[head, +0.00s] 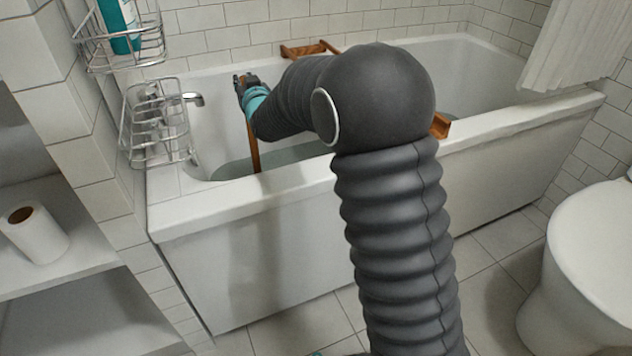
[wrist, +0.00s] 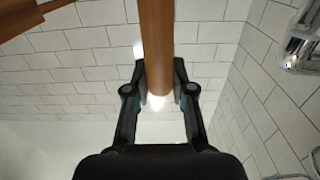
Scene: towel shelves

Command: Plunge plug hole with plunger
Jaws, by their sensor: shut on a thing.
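My gripper (head: 245,84) is over the tap end of the bath. It is shut on the plunger's wooden handle (head: 254,150), near its top end. The handle runs down, nearly upright, into the bath behind the front rim. In the wrist view, my gripper (wrist: 159,82) has one finger on each side of the brown round handle (wrist: 157,35). The plunger's cup is hidden in both views. The plug hole is also hidden. Grey-green water (head: 232,169) lies in the bath around the handle.
The white bath (head: 270,225) has a raised front rim. A wooden bath rack (head: 305,50) spans it, partly behind my arm. The tap (head: 190,98) and wire baskets (head: 155,125) are on the left. A toilet (head: 585,265) stands at the right.

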